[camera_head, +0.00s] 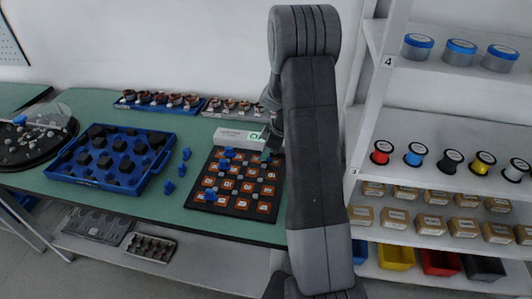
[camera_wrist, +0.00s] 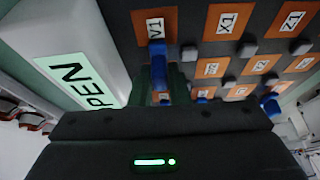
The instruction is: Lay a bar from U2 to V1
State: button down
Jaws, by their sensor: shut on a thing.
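The dark terminal board (camera_head: 237,208) lies on the green table, with orange labelled pads in rows. In the wrist view the V1 pad (camera_wrist: 155,27) is at the top, beside the X1 pad (camera_wrist: 227,22) and Z1 pad (camera_wrist: 292,22). A blue bar (camera_wrist: 158,62) stands in front of V1's lower edge and the pads below it. My gripper (camera_wrist: 160,88) is shut on this bar at the board's far edge. Its fingers are mostly hidden by its own body, and the U2 label cannot be read. Whether the bar touches the pads cannot be told.
Blue pieces (camera_head: 210,194) sit elsewhere on the board, and several loose ones (camera_head: 182,170) lie left of it. A blue tray (camera_head: 62,178) with dark parts is further left. A white box (camera_wrist: 82,40) marked OPEN stands close beside my gripper. Shelves (camera_head: 470,95) are at right.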

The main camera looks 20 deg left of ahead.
jog(key=c, duration=1.3)
grip_release()
jog(key=b+v, duration=0.1)
jog(key=v, duration=1.2)
jog(key=shift+d+r+b, duration=0.2)
jog(key=shift+r+b, duration=0.15)
jog(key=shift+b, duration=0.05)
